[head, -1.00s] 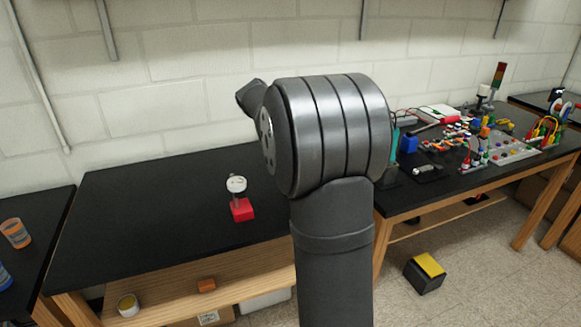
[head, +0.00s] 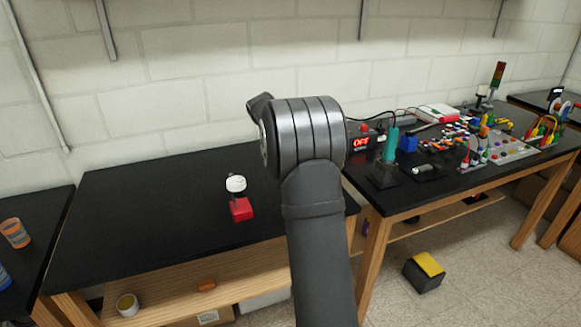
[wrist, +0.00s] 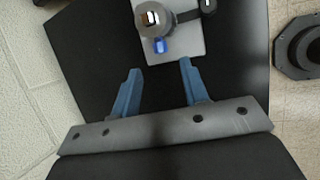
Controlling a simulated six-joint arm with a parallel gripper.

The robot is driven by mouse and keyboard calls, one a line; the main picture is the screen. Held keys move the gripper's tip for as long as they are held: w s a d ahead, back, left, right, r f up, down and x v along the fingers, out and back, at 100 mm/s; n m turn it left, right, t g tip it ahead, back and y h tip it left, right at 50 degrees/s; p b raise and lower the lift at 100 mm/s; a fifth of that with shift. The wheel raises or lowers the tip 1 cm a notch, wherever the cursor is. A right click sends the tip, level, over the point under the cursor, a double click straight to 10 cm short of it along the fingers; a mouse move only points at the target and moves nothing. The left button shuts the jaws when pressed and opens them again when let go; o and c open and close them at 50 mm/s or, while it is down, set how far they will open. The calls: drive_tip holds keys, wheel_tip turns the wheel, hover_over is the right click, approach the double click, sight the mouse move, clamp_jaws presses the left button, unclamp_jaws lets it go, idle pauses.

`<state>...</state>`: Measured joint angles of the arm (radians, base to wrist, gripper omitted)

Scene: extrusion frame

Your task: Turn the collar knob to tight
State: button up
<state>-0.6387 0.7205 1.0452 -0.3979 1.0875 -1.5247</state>
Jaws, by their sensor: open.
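In the wrist view, my gripper (wrist: 160,67) is open and empty, with its two blue fingers spread apart. Ahead of the fingertips is a light grey plate (wrist: 188,46) on the black bench top. On it stands a round dark grey part (wrist: 153,22) with a white and orange top, and a dark bar runs from it to the right. A small blue knob (wrist: 160,46) sits at its near side, in line with the gap between the fingers and apart from them. I cannot read any tight mark. In the head view, my arm hides the gripper and this assembly.
In the head view, a white round dial on a red base (head: 241,209) stands on the left bench (head: 130,215). The right bench holds a red OFF display (head: 361,143), a green tool in a dark stand (head: 384,174) and several small parts. Much of the left bench is bare.

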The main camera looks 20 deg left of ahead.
drive_tip(key=x, duration=0.6)
drive_tip(key=shift+w+f, duration=0.1)
drive_tip(key=shift+f, duration=0.05)
drive_tip(key=shift+c, duration=0.2)
clamp_jaws()
